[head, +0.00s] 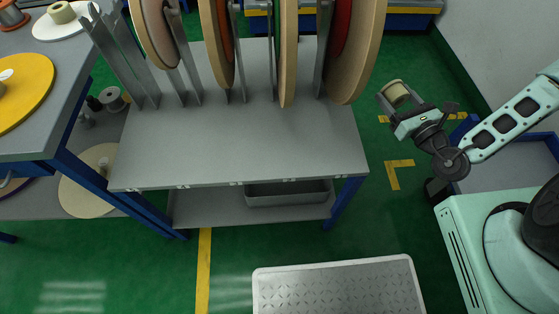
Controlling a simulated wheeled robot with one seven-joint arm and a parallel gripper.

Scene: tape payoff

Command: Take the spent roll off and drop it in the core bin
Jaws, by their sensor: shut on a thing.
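My gripper (394,100) is at the right of the head view, raised over the green floor to the right of the bench. It is shut on a small tan roll (397,93), which sits at its fingertips. The roll is apart from the bench and from the large reels. A grey, blue-edged open container (515,152) shows at the right behind my arm; I cannot tell for sure that it is the core bin. My arm and body hide part of it.
A grey bench (240,150) carries several large reels on upright metal plates (325,75). A grey tray (287,200) sits on its lower shelf. A side table with a yellow disc (30,90) is at left. A ribbed platform (340,287) lies in front. Green floor is free between bench and arm.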

